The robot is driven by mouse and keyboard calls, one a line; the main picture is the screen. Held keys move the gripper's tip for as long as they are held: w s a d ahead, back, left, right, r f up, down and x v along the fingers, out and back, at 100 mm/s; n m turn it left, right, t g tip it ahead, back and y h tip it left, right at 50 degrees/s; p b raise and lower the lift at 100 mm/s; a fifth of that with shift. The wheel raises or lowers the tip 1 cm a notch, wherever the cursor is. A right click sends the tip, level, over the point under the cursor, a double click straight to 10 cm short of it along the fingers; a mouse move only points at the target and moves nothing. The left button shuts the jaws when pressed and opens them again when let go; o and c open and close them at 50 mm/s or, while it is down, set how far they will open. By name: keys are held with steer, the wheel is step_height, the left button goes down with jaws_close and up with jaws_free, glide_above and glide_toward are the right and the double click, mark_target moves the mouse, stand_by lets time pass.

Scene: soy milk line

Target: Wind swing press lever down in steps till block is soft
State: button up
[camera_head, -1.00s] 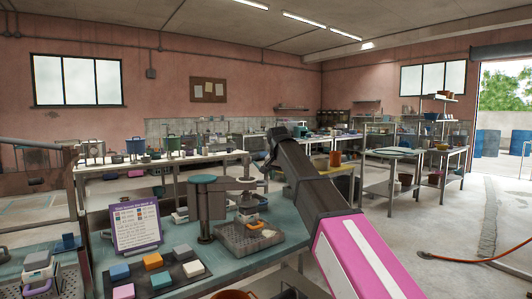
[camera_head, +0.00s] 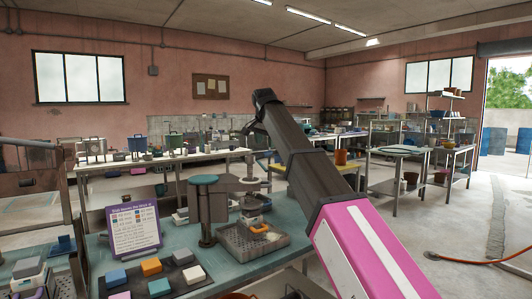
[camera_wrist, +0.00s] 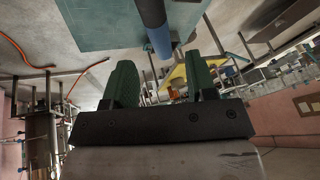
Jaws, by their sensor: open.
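The press (camera_head: 207,210) stands on the teal bench in the head view, with a grey post and a teal cap. Its swing arm (camera_head: 236,184) reaches right, over a grey perforated tray (camera_head: 232,243). A small stacked piece under the arm and an orange piece (camera_head: 260,229) are at the tray; the block's softness cannot be seen. My gripper (camera_head: 247,130) is up above and behind the press, apart from it. In the wrist view its green fingers (camera_wrist: 162,65) are spread and empty. A blue round bar (camera_wrist: 151,22) with a grey end lies beyond them; I cannot tell if it is the lever.
A purple-framed sign (camera_head: 134,231) stands left of the press. In front, a dark mat holds several coloured blocks, including an orange one (camera_head: 151,266). A back bench (camera_head: 160,162) carries pots. An orange hose (camera_head: 470,262) lies on the open floor at right.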

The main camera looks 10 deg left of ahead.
steer(key=shift+x, duration=2.6)
jaws_close()
steer(key=shift+d, duration=0.1)
